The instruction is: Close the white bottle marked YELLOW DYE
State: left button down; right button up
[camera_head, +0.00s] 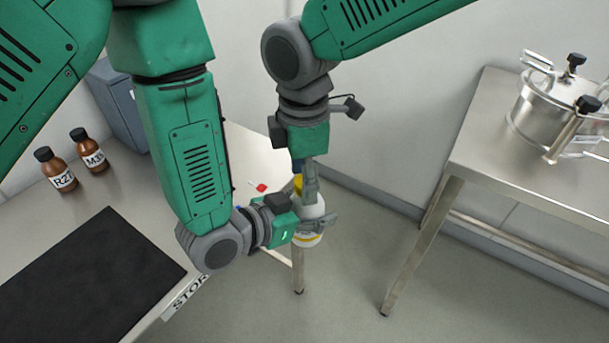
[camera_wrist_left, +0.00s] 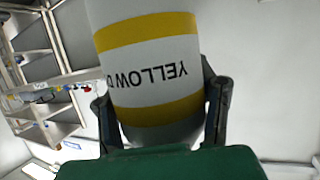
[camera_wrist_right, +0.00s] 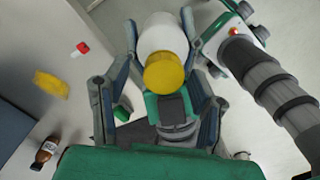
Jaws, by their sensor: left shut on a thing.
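The white bottle (camera_head: 311,213) with yellow bands is held off the table by my left gripper (camera_head: 312,228), whose fingers are shut around its sides. The left wrist view shows the label, YELLOW and part of a D, on the bottle (camera_wrist_left: 150,65), upside down in that picture. A yellow cap (camera_wrist_right: 164,73) sits at the bottle's mouth end; how tightly it sits I cannot tell. My right gripper (camera_head: 303,183) points down over the bottle from above. In the right wrist view its fingers stand apart on either side of the cap, with visible gaps.
Two brown bottles (camera_head: 90,151) (camera_head: 56,170) and a black mat (camera_head: 90,285) are on the left table. A small red-tipped item (camera_head: 261,188) lies near its edge. A steel pot (camera_head: 560,115) stands on the right table. Open floor lies between the tables.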

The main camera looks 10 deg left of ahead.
jog(key=shift+d+r, duration=0.1)
jog(key=shift+r, duration=2.15)
jog(key=o, duration=0.6)
notch_tip(320, 180, up, 12)
jog(key=shift+f, duration=0.1)
jog(key=shift+w+f, duration=0.1)
